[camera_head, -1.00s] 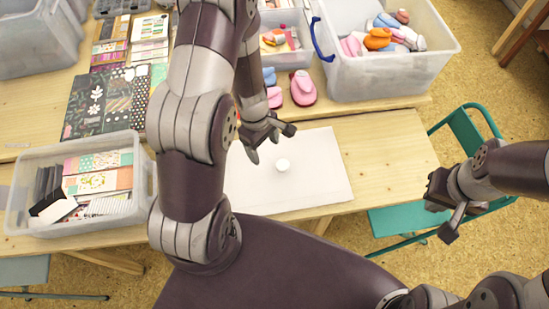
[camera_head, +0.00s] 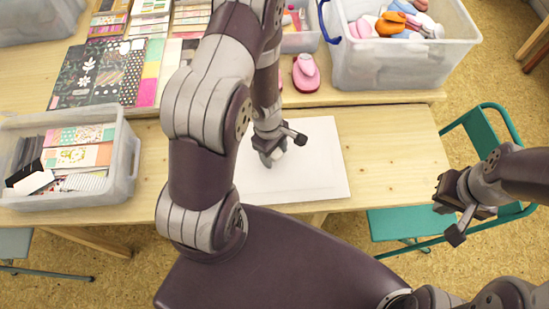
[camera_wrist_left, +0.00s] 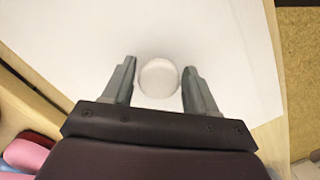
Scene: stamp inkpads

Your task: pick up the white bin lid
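The white bin lid (camera_head: 315,175) is a flat white rectangle lying on the wooden table. A round white knob (camera_wrist_left: 159,77) stands on it. My left gripper (camera_head: 274,156) is low over the lid and mostly covers the knob in the head view. In the left wrist view its two fingers (camera_wrist_left: 160,72) are open, one on each side of the knob, with a gap on both sides. My right gripper (camera_head: 452,212) is empty with its fingers apart, off the table's right side above the teal chair.
A clear bin of paper goods (camera_head: 122,180) stands left on the table. A large clear bin (camera_head: 405,67) with colourful punches is at the back right, beside a pink punch (camera_head: 306,72). A teal chair (camera_head: 400,222) is at the right. The table right of the lid is bare.

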